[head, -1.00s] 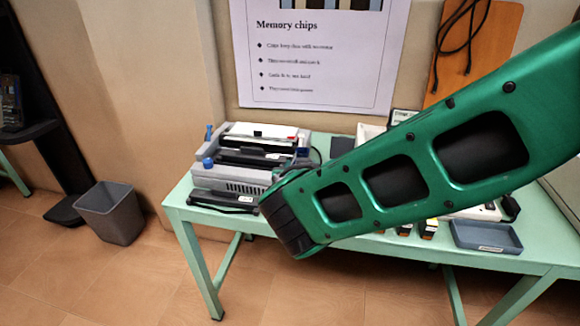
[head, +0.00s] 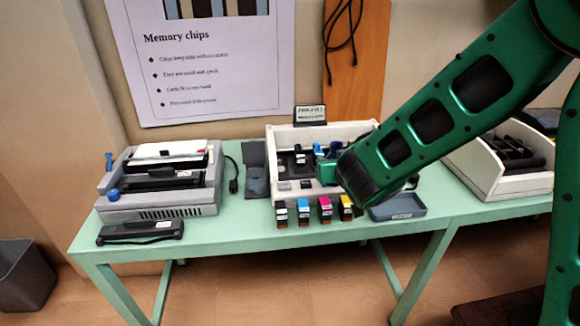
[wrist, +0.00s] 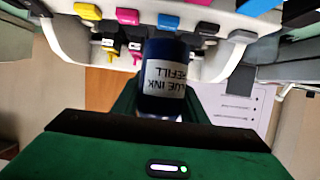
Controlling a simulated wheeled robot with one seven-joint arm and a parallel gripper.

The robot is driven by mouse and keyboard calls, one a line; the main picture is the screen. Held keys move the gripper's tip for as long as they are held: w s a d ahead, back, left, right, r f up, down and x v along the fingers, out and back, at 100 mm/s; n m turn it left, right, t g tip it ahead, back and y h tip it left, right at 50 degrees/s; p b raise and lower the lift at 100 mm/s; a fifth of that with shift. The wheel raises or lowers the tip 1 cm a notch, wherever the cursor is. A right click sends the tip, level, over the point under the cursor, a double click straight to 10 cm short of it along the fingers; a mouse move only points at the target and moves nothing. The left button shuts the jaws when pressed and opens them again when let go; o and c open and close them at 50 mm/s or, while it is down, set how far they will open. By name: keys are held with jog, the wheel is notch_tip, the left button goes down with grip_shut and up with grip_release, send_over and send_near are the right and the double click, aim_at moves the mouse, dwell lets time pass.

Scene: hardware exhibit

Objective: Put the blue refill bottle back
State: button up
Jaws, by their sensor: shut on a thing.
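The blue refill bottle (wrist: 165,80) is in the wrist view. It is dark blue with a white label reading "BLUE INK REFILL" upside down. My gripper (wrist: 161,108) is shut on it, with a green finger on each side. In the head view my green gripper (head: 327,171) is over the front of the white printer-like unit (head: 352,134). Small blue parts show there beside my gripper; I cannot tell whether one is the bottle. My wrist hides the right part of this unit.
Black (head: 281,215), cyan (head: 303,213), magenta (head: 325,211) and yellow (head: 346,209) cartridges stand along the front table edge. A grey-blue tray (head: 398,208) lies right of them. A grey binding machine (head: 160,185) stands left. Bare green tabletop (head: 235,215) lies between.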

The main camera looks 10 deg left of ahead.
jog(key=w+d+m+h, duration=0.1)
jog(key=w+d, duration=0.3)
jog(key=d, duration=0.5)
jog(key=w+d+f+h, duration=0.1)
jog(key=w+d, duration=0.3)
jog(key=d, duration=0.5)
jog(key=w+d+m+h, duration=0.1)
jog(key=w+d, duration=0.4)
jog(key=d, duration=0.3)
jog(key=shift+d+f+m, duration=0.3)
jog(key=shift+d+f, duration=0.1)
jog(key=shift+w+f, duration=0.1)
jog(key=shift+f, duration=0.05)
